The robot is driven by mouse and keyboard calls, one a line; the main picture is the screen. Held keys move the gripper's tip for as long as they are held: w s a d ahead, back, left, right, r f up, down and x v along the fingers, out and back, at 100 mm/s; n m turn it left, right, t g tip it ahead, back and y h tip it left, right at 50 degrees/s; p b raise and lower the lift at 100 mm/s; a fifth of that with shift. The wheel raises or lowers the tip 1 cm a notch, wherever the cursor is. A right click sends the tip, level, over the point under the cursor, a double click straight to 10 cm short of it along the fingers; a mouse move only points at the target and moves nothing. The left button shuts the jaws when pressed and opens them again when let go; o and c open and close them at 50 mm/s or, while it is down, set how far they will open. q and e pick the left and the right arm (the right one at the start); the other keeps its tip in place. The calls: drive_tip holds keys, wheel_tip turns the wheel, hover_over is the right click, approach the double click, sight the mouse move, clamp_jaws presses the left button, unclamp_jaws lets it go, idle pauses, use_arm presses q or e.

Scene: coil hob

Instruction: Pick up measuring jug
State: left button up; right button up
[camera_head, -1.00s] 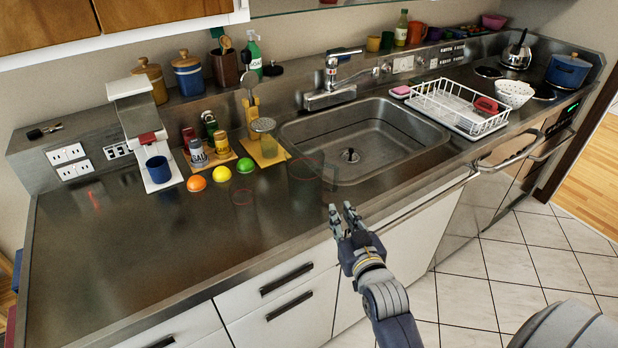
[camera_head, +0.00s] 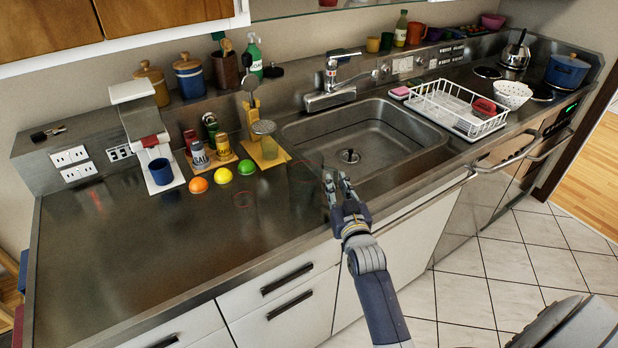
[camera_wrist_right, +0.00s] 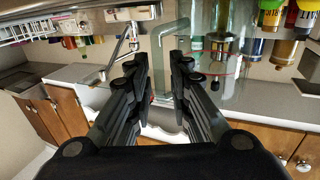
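The measuring jug (camera_head: 303,178) is clear and hard to make out on the counter by the sink's front left corner, with a faint red line near its top. In the right wrist view a greenish clear handle (camera_wrist_right: 156,60) shows ahead, between the fingertips in the picture. My right gripper (camera_head: 334,178) is open and empty, just right of the jug at the counter's front. The right wrist view shows its two dark fingers (camera_wrist_right: 160,68) apart. Whether they touch the jug I cannot tell. My left gripper is not in view.
The sink (camera_head: 365,140) lies behind the gripper. An orange (camera_head: 198,185), a lemon (camera_head: 223,175) and a lime (camera_head: 246,167) sit left of the jug. A white dish rack (camera_head: 455,108) stands right. The front left counter is clear.

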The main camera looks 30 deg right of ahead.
drive_tip(key=shift+x, duration=1.2)
drive_tip(key=shift+s, duration=0.1)
clamp_jaws()
drive_tip(key=shift+r, duration=0.1)
